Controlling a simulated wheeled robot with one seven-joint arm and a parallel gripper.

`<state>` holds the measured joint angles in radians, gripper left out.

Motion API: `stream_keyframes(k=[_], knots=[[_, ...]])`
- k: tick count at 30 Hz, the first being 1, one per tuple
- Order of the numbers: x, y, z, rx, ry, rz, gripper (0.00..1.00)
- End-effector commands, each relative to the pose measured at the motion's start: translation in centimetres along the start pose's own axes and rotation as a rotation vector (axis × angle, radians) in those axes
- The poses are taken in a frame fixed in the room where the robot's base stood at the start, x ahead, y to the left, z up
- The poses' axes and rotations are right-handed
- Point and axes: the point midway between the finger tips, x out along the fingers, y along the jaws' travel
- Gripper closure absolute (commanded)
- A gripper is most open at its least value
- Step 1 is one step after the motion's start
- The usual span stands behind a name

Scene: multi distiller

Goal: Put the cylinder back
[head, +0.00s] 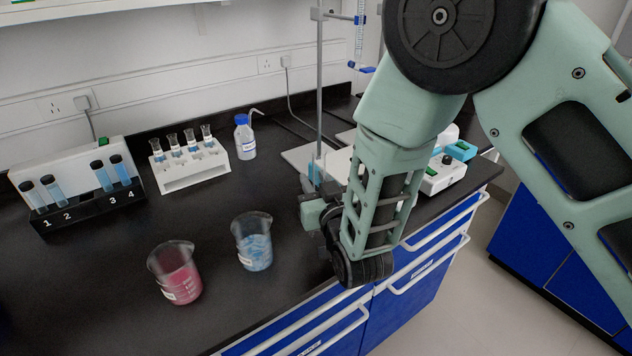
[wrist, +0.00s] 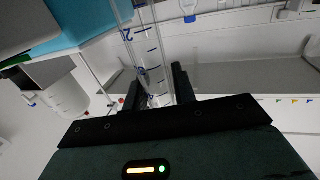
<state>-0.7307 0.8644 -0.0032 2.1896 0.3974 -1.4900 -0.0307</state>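The cylinder (wrist: 150,62) is clear with blue graduation marks and shows in the wrist view, rising from between my fingers. My gripper (wrist: 154,92) has a dark finger on each side of it, and the cylinder fills the gap. In the head view my gripper (head: 314,208) is over the right part of the black bench, near the stand. A light blue upright piece (head: 316,172) shows just above it there, probably part of the cylinder. The cylinder's lower end is hidden, so I cannot tell whether it touches the bench.
A pink beaker (head: 175,274) and a blue beaker (head: 253,242) stand left of my gripper. A metal stand (head: 319,90) with a burette (head: 360,35) is behind it. A tube rack (head: 92,205), white rack (head: 190,170) and bottle (head: 244,138) stand further back.

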Motion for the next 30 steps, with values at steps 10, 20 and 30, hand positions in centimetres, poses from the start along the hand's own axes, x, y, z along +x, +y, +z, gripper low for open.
stream_keyframes(k=[10, 20, 30], knots=[[0.0, 0.0, -0.1, 0.0, 0.0, 0.0, 0.56], [-4.1, 0.0, 0.0, 0.0, -0.003, -0.001, 0.56], [-10.5, -0.1, -0.1, 0.0, -0.001, -0.001, 0.56]])
